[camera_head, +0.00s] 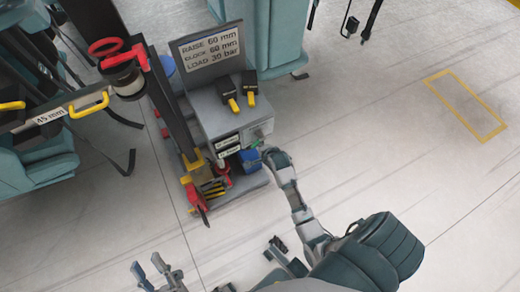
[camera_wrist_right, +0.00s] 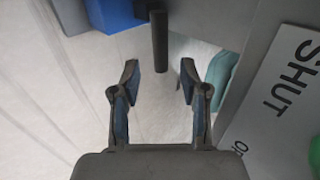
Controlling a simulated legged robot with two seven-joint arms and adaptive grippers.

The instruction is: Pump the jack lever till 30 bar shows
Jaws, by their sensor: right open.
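A dark upright rod, which looks like the jack lever (camera_wrist_right: 160,40), shows in the right wrist view. My right gripper (camera_wrist_right: 160,82) is open, with the rod's tip just beyond and between its fingers, apart from both. In the head view my right arm reaches to the front of the grey cart (camera_head: 222,112), and its fingers are hidden there. My left gripper (camera_head: 152,272) is open and empty at the bottom, well away from the cart. A sign (camera_head: 212,53) on the cart reads raise 60 mm, clock 60 mm, load 30 bar. I see no readable pressure gauge.
A plate marked SHUT (camera_wrist_right: 285,95) and a green knob (camera_wrist_right: 315,152) are at the right in the wrist view. A blue block (camera_wrist_right: 112,14) is at its upper left. Two black-and-yellow items (camera_head: 239,92) lie on the cart. Teal seats (camera_head: 275,35) stand behind. The floor to the right is clear.

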